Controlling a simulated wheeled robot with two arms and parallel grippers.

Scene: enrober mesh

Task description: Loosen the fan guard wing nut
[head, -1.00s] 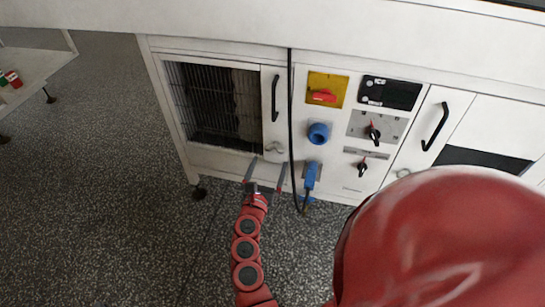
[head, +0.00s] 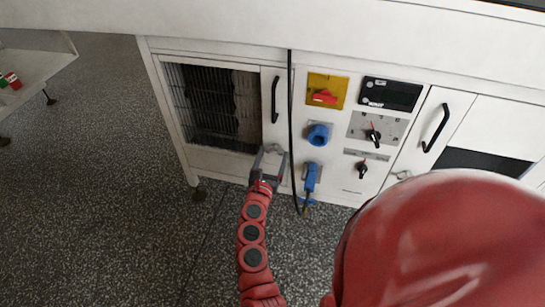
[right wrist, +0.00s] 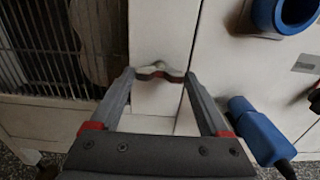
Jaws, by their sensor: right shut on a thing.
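The wing nut (right wrist: 160,72) is a small pale metal piece with two wings, low on the white panel just right of the guard. My right gripper (head: 271,152) has its two grey fingers on either side of it. In the right wrist view, the fingertips touch the ends of its wings, so the gripper (right wrist: 160,75) is shut on it. The fan guard (head: 212,105) is a dark wire grille left of the nut; it also shows in the right wrist view (right wrist: 45,45). My left gripper is not in view.
A black handle (head: 275,98) and a hanging black cable (head: 291,120) are just above and right of the nut. A blue plug (head: 311,177) and a blue socket (head: 318,134) sit to the right. The speckled floor (head: 110,180) at left is clear.

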